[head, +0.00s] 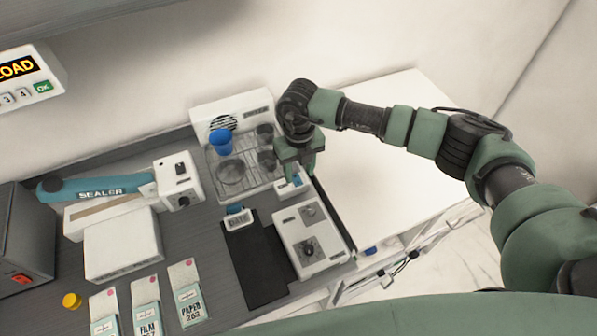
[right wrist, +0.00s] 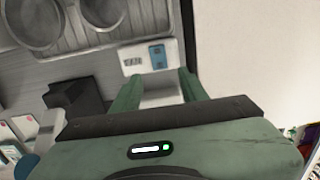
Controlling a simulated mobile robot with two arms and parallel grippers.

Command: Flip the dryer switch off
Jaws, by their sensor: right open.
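The dryer (head: 238,107) is a white unit with a round fan grille at the back of the counter, with a wire rack in front of it. A small white switch box (head: 283,192) with a blue switch stands at the rack's front right corner. In the right wrist view the blue switch (right wrist: 157,56) shows on the box beside a dark label. My right gripper (head: 299,172) is open and points down over the box. Its fingertips (right wrist: 158,82) frame the box, with nothing between them; I cannot tell whether they touch it. My left gripper is out of view.
A blue cup (head: 221,141) and several dark bowls are on the rack. A sealer (head: 110,187) stands at left. The white surface (head: 390,170) at right is clear.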

